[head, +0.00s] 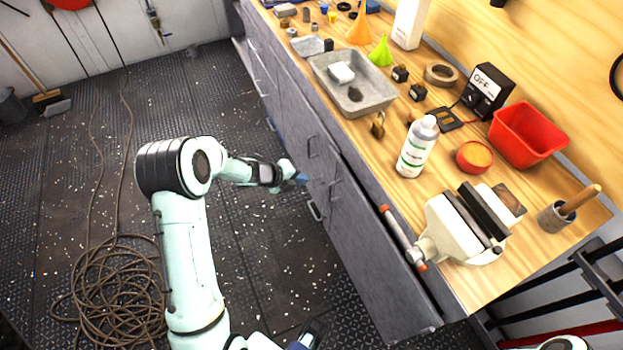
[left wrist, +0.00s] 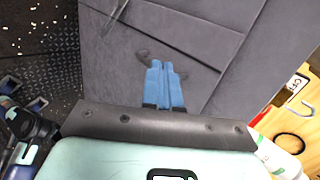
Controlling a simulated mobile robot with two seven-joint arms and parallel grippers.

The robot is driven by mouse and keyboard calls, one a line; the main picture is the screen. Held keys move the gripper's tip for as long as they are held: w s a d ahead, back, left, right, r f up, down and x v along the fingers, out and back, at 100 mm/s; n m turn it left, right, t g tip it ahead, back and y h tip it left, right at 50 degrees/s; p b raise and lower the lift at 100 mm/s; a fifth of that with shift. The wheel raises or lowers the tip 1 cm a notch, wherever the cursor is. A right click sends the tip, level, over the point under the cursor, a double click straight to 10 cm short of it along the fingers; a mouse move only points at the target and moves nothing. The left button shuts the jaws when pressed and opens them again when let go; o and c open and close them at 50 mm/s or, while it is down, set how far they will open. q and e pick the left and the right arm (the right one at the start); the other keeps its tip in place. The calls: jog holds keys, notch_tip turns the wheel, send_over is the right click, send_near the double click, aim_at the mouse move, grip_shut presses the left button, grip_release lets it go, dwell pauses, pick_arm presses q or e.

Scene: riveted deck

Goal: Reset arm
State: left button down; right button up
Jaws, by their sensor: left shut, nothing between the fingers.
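My left arm reaches in from the bottom left of the head view, bent at the elbow. My left gripper (head: 301,178) is in front of the grey cabinet fronts, below the workbench edge. In the left wrist view its two blue fingers (left wrist: 166,86) are together with nothing between them, against a background of grey drawer fronts and handles. I cannot tell whether the tips touch the cabinet. My right gripper (left wrist: 23,95) shows at the left edge of the left wrist view, its blue fingertips apart and empty. Part of it shows at the bottom of the head view.
The wooden workbench (head: 470,290) carries a metal tray (head: 378,103), white bottle (head: 417,147), red bin (head: 528,134) and vise (head: 462,228). Grey cabinets (head: 365,255) stand close to my left gripper. A coiled cable (head: 118,290) lies on the floor. Open deck (head: 262,235) lies left of the cabinets.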

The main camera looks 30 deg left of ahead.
pick_arm(q)
jog(key=s+d+f+n+g+p, duration=0.2)
jog(key=s+d+f+n+p, duration=0.1)
jog(key=s+d+f+n, duration=0.75)
jog(key=s+d+f+n+g+p, duration=0.1)
jog(key=s+d+n+g, duration=0.2)
jog(key=s+d+n, duration=0.2)
jog(key=s+d+f+n+g+p, duration=0.1)
jog(key=s+d+n+g, duration=0.3)
jog(key=s+n, duration=0.7)
jog(key=s+d+p, duration=0.1)
jog(key=s+d, duration=0.1)
jog(key=s, duration=0.1)
jog(key=shift+d+f+n, duration=0.2)
jog(key=shift+f+n, duration=0.15)
pick_arm(e)
notch_tip(320, 180, up, 7)
jog(key=w, duration=0.2)
jog(key=shift+w, duration=0.3)
jog(key=shift+a+r, duration=0.1)
